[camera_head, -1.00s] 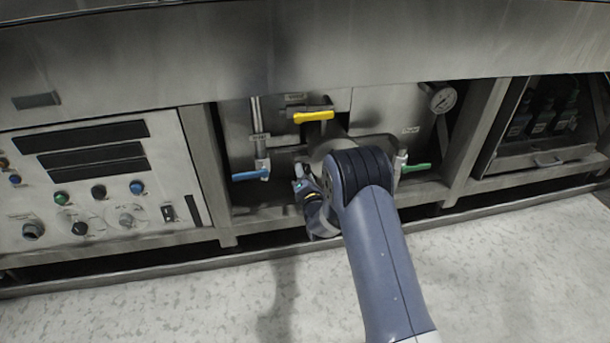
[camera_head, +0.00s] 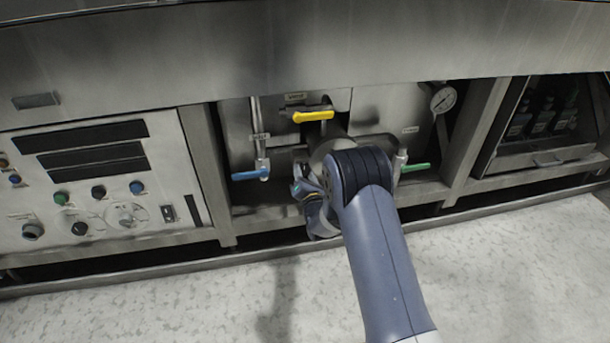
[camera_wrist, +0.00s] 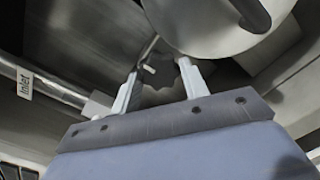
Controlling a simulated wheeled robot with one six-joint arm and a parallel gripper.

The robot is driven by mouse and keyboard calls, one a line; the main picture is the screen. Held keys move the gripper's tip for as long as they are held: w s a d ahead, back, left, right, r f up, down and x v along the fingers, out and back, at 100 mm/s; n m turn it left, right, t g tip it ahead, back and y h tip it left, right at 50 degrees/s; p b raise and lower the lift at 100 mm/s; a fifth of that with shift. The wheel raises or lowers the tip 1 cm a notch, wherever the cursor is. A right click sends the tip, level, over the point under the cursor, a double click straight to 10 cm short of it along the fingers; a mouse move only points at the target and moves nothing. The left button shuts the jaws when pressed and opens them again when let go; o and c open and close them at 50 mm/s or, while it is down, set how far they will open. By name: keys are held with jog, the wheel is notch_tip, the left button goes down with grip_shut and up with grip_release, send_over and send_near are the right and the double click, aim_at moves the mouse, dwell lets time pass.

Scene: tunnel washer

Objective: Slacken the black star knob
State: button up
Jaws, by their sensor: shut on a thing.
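The black star knob (camera_wrist: 160,93) shows in the wrist view as a dark, lobed shape between the two pale fingers of my gripper (camera_wrist: 160,80). The fingers stand on either side of it and are shut on it. Its far side and the stem are hard to make out in the shadow. In the head view my arm and wrist cover the knob and the fingertips, low in the middle bay under the yellow-handled valve.
A yellow handle (camera_head: 313,116) is above my wrist, a blue handle (camera_head: 250,174) to its left and a green handle (camera_head: 415,168) to its right. A gauge (camera_head: 443,99) is at upper right. A round metal part (camera_wrist: 215,22) is close above the fingers. The floor in front is clear.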

jog(key=o, duration=1)
jog(key=shift+c, duration=0.2)
jog(key=p+v, duration=0.3)
jog(key=v, duration=0.7)
jog(key=shift+s, duration=0.4)
jog(key=shift+d, duration=0.1)
jog(key=b+x, duration=0.3)
jog(key=x, duration=0.8)
jog(key=shift+s, duration=0.1)
jog(key=shift+d, duration=0.1)
